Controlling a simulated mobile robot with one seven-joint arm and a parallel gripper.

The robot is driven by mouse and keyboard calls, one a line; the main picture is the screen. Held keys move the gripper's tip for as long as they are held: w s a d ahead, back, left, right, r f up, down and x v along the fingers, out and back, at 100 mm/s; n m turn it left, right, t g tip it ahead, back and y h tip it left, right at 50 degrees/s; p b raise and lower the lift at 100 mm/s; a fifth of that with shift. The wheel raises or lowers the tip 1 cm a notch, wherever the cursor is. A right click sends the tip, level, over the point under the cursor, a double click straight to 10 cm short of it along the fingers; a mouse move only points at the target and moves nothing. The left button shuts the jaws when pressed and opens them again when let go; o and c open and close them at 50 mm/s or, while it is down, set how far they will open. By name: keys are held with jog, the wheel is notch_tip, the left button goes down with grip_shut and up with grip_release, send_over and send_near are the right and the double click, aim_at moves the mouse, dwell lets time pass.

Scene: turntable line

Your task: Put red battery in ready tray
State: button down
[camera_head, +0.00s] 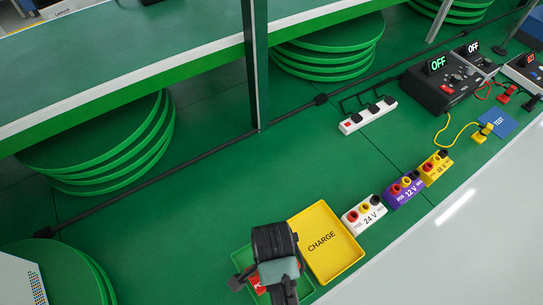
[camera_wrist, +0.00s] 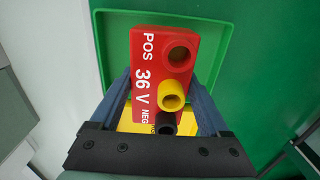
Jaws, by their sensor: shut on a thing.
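The red battery (camera_wrist: 160,50), marked 36 V with POS and NEG, has red, yellow and black round terminals. In the wrist view my gripper (camera_wrist: 160,85) is shut on it, one finger on each side. In the head view only a small red part of the battery (camera_head: 257,283) shows beside my gripper (camera_head: 268,276). A green tray (camera_head: 239,260) lies under my gripper, and its rim shows around the battery in the wrist view (camera_wrist: 226,60). My arm hides most of this tray and any label on it. I cannot tell whether the battery touches the tray floor.
A yellow CHARGE tray (camera_head: 335,262) lies right beside the green tray. White 24 V (camera_head: 364,216), purple 12 V (camera_head: 404,191) and yellow 48 V (camera_head: 436,168) batteries stand in a row beyond it. A black tester (camera_head: 444,85) stands at upper right.

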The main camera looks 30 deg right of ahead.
jog(key=shift+w+f, duration=0.1)
jog(key=shift+f, duration=1.95)
jog(key=shift+f, duration=0.15)
grip_release()
